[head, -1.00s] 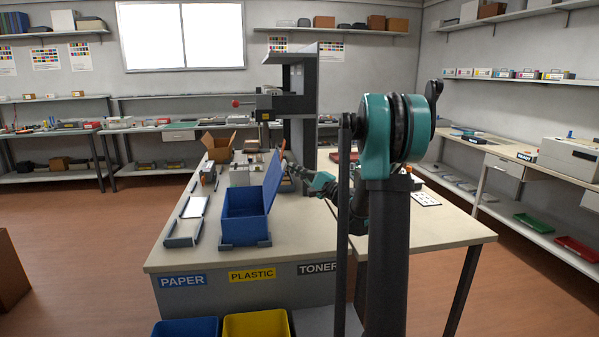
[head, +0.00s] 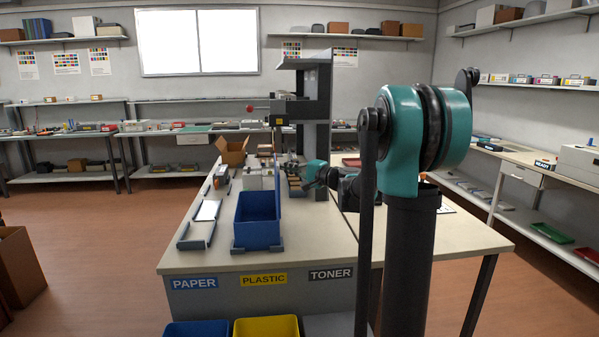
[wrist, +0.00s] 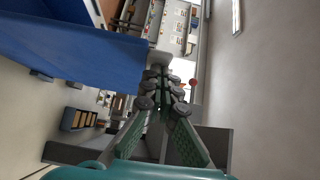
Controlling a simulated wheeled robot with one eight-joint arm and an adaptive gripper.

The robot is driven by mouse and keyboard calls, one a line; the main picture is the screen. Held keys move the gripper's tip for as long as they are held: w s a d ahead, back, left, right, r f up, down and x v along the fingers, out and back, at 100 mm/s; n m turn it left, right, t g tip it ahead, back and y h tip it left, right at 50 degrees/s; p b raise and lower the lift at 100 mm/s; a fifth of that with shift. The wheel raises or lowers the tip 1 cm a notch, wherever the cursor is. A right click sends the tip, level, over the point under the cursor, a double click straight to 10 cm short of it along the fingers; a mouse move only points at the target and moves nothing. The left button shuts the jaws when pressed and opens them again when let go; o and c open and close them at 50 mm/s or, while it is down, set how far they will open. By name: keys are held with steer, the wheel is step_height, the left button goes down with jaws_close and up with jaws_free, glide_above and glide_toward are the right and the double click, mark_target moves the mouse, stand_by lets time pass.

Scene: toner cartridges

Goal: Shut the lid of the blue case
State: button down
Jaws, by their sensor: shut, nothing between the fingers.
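The blue case (head: 257,235) stands on the near part of the workbench, its box open at the top. Its lid (head: 277,182) is raised along the right side and shows nearly edge-on, about upright. My gripper (head: 288,165) is just right of the lid, near its upper part, small and partly hidden in the head view. In the wrist view the lid (wrist: 75,45) is a large blue panel at the upper left, beside the fingers. My gripper (wrist: 158,78) is shut and empty there. I cannot tell whether it touches the lid.
The workbench (head: 205,262) has a paper tray (head: 207,211) left of the case and an open cardboard box (head: 232,150) behind. A dark grey stand (head: 317,115) rises behind my gripper. A yellow bin (head: 266,328) and a blue bin (head: 196,329) stand below the front edge.

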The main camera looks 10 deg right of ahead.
steer(key=a+f+n+g+h, duration=0.2)
steer(key=a+f+n+h, duration=0.2)
steer(key=a, duration=0.6)
steer(key=a+f+n+g+h, duration=0.1)
steer(key=a+f+n+h, duration=0.3)
steer(key=a, duration=0.6)
step_height(320, 180, down, 8)
steer(key=a+n+h, duration=0.1)
steer(key=a+h, duration=0.1)
steer(key=h, duration=0.2)
steer(key=shift+a+g+h, duration=0.2)
steer(key=shift+g+h, duration=0.1)
steer(key=shift+h, duration=0.1)
steer(key=shift+s+f, duration=0.1)
